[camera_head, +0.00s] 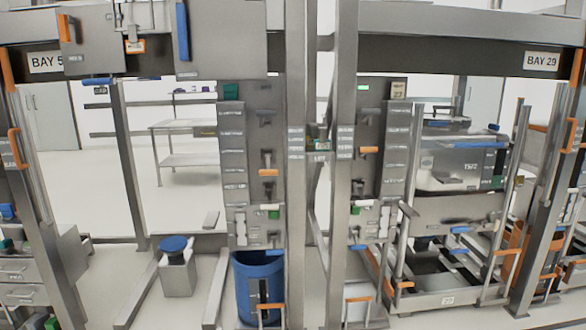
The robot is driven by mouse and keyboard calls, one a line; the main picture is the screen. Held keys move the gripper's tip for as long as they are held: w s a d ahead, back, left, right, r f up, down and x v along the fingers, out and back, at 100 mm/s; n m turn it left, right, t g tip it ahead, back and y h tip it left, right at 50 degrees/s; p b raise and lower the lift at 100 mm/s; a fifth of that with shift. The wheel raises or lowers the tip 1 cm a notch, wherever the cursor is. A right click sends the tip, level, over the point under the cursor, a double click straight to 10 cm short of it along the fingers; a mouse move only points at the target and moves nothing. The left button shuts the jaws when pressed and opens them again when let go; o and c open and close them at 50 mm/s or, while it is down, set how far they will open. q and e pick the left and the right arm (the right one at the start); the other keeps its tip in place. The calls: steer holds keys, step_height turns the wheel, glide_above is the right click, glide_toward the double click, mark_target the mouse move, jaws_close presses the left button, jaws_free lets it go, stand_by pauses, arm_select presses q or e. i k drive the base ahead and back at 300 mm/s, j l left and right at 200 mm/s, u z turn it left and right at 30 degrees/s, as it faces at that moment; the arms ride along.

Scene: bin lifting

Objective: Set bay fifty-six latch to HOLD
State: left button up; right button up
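A white bay sign (45,62) on the top beam at the left reads "BAY 5"; a grey box covers the rest of its number. Below and to its right, a tall grey control panel (236,150) carries a column of small labels and a lever with an orange grip (268,172). A similar panel (396,148) to the right has an orange-gripped lever (369,149) set higher. The panel labels are too small to read, and I cannot tell which lever is the bay's latch or its setting. Neither of my grippers is in view.
A blue bin (257,280) stands below the left panel. Steel posts (296,150) stand between the panels. A blue-capped block (178,268) sits on the floor. Open floor shows at the left (70,200).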

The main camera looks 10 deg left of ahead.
mark_target(269, 171)
steer(key=i+l, duration=0.3)
steer(key=i, duration=0.25)
steer(key=i+l+u, duration=0.15)
steer(key=i, duration=0.4)
steer(key=i+l, duration=0.45)
steer(key=i+u, duration=0.05)
steer(key=i, duration=0.05)
